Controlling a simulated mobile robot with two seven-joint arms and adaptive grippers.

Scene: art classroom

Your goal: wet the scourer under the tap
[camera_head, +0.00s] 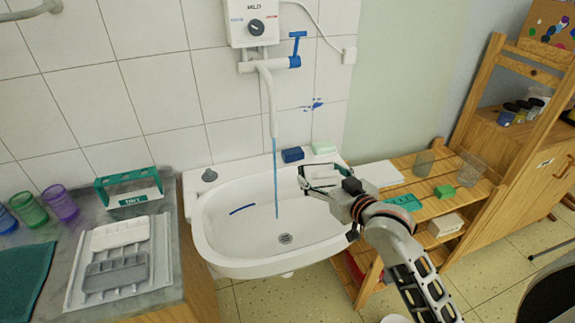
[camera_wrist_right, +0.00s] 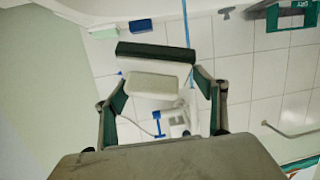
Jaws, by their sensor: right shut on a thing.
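My right gripper (camera_head: 317,177) is over the right part of the white sink (camera_head: 218,252). It is shut on the scourer, a cream block with a dark green pad (camera_wrist_right: 155,52), which shows between the fingers in the wrist view. In the head view the scourer is small and hard to make out. The white tap (camera_head: 268,95) has a blue lever (camera_head: 296,50), and a thin blue stream (camera_head: 276,180) falls from it into the basin. The gripper and scourer are right of the stream, apart from it. My left gripper is not in view.
A dark blue block (camera_head: 292,155) and a pale green block (camera_head: 323,147) lie on the sink's back rim. A grey counter (camera_head: 170,285) with palettes (camera_head: 117,271) and cups (camera_head: 60,203) stands left. A wooden shelf (camera_head: 470,207) with glasses and blocks stands right. A blue streak (camera_head: 242,209) marks the basin.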

